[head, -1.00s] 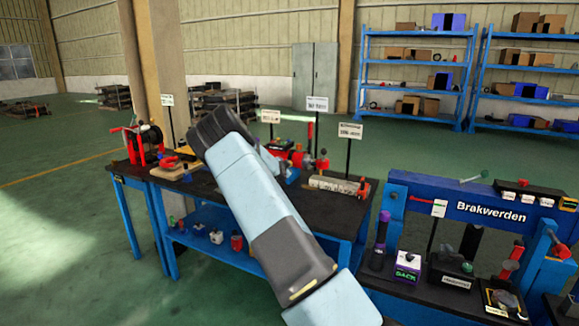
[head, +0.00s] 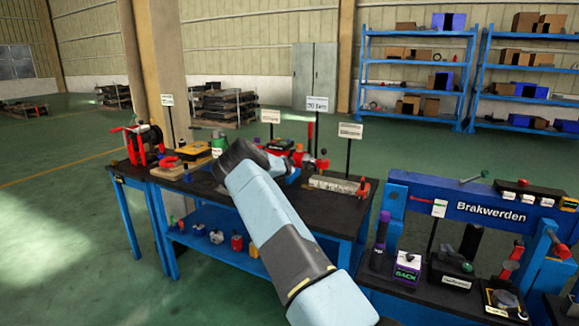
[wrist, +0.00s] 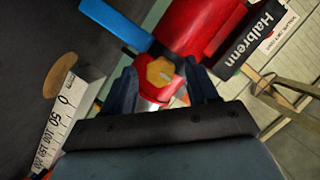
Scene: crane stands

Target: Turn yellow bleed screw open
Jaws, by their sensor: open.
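The yellow bleed screw (wrist: 160,72) shows in the wrist view as a yellow-orange hexagonal head on a red cylinder-like body (wrist: 200,25). My gripper (wrist: 161,69) is open, with one dark blue finger on each side of the screw head in the picture. I cannot tell whether the fingers are level with it or short of it; no contact shows. A blue bar (wrist: 115,25) runs from the upper left towards the screw. In the head view my arm hides the gripper and the screw; part of a red unit (head: 318,163) shows to the right.
A black label reads "Halbrenn" (wrist: 255,35). A scale block (wrist: 68,110) lies left in the wrist view. On the black-topped bench (head: 215,187), a yellow-topped box (head: 194,150) and signs on posts stand close by.

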